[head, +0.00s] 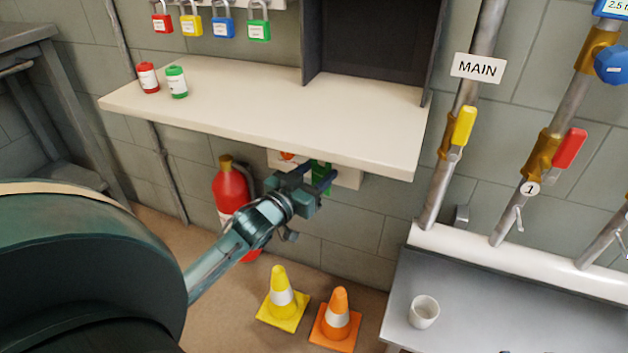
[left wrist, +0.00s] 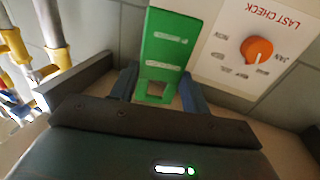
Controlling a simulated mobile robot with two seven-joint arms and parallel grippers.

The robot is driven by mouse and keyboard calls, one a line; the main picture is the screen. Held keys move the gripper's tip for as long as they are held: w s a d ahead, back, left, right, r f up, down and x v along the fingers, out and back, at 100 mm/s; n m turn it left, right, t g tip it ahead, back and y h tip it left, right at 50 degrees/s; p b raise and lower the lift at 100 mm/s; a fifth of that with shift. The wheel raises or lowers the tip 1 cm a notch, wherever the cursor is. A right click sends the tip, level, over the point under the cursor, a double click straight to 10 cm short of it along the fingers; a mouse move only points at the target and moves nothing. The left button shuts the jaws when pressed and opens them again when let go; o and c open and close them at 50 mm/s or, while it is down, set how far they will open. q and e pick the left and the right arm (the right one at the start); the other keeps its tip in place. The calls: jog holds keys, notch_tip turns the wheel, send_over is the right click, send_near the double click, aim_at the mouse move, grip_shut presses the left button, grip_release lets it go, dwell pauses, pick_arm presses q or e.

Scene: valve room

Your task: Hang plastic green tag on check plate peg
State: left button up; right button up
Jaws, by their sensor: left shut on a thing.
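My left gripper (head: 319,178) is shut on the green tag (head: 323,190), below the white shelf. In the left wrist view the green tag (left wrist: 165,45) stands between the two fingers, with pale lines on its face and a small hole near its gripper end. The white check plate (head: 348,177) is on the wall behind, partly covered by the gripper and the shelf. In the left wrist view the check plate (left wrist: 222,50) shows LAST CHECK and an orange dial (left wrist: 256,50), right of the tag. I cannot make out the peg, or whether tag and plate touch. My right gripper is not in view.
The shelf (head: 230,98) overhangs the plate and carries a red and a green can. A red extinguisher (head: 230,188) stands left of the gripper. Yellow (head: 281,295) and orange (head: 337,318) cones stand on the floor below. Pipes with valves and a grey bench (head: 470,300) are at right.

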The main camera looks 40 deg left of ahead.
pick_arm(q)
jog(key=shift+w+a+f+b, duration=0.15)
jog(key=shift+w+b, duration=0.2)
jog(key=shift+w, duration=0.2)
jog(key=shift+w+a+f+b, duration=0.1)
jog(key=shift+w+b, duration=0.25)
jog(key=shift+w, duration=0.2)
jog(key=shift+w+a+b, duration=0.2)
jog(key=shift+w+b, duration=0.4)
jog(key=shift+w, duration=0.15)
jog(key=shift+w+a+f+b, duration=0.1)
jog(key=shift+w+b, duration=0.25)
jog(key=shift+w, duration=0.1)
jog(key=shift+w+a+f+b, duration=0.15)
jog(key=shift+w+a+b, duration=0.05)
jog(key=shift+w, duration=0.55)
jog(key=shift+w+a+f+b, duration=0.1)
jog(key=shift+w+a+b, duration=0.1)
jog(key=shift+w, duration=0.5)
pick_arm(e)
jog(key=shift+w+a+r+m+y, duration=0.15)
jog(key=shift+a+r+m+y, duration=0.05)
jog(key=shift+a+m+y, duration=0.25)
pick_arm(q)
jog(key=shift+f, duration=0.1)
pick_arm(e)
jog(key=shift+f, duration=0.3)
